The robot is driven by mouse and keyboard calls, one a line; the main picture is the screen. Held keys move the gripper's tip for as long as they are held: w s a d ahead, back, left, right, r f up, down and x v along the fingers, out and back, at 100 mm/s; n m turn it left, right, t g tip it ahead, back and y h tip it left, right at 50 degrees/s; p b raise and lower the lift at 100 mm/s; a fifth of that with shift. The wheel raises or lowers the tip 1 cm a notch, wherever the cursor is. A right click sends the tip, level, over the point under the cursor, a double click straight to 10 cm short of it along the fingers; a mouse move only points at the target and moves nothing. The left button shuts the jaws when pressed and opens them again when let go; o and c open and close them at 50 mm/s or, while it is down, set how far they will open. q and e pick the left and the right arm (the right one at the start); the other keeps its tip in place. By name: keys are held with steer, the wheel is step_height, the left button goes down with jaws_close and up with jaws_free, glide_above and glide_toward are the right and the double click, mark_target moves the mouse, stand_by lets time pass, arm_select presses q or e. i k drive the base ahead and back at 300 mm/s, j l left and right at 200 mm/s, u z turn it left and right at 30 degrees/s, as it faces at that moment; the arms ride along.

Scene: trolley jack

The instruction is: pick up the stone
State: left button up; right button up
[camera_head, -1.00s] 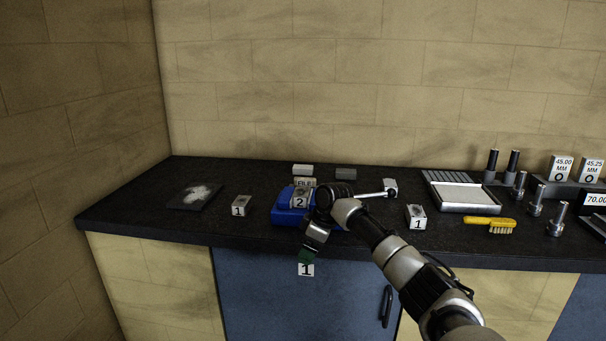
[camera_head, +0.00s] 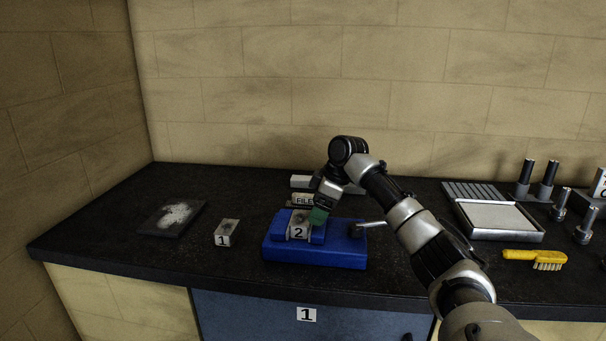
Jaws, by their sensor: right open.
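No block in view carries a label that says stone, so I cannot tell for sure which one it is. A pale plain block (camera_head: 300,181) lies at the back of the bench, behind a block marked FILE (camera_head: 302,200). A block marked 2 (camera_head: 298,231) sits on the blue vise (camera_head: 315,254). My right gripper (camera_head: 319,216) points down over the vise, just right of the block marked 2. Its green tips are small, and I cannot tell whether they touch that block. It appears empty. My right arm hides part of the bench behind it. My left gripper is out of view.
A block marked 1 (camera_head: 227,233) and a dark plate with white powder (camera_head: 172,217) lie on the left. The vise handle (camera_head: 366,225) sticks out right. A tray (camera_head: 498,218), a yellow brush (camera_head: 535,257) and metal pins (camera_head: 560,205) are on the right. The front left bench is clear.

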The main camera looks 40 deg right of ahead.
mark_target(300, 181)
steer(key=i+l, duration=0.3)
steer(key=l, duration=0.15)
steer(key=i+l, duration=0.6)
steer(key=l, duration=0.25)
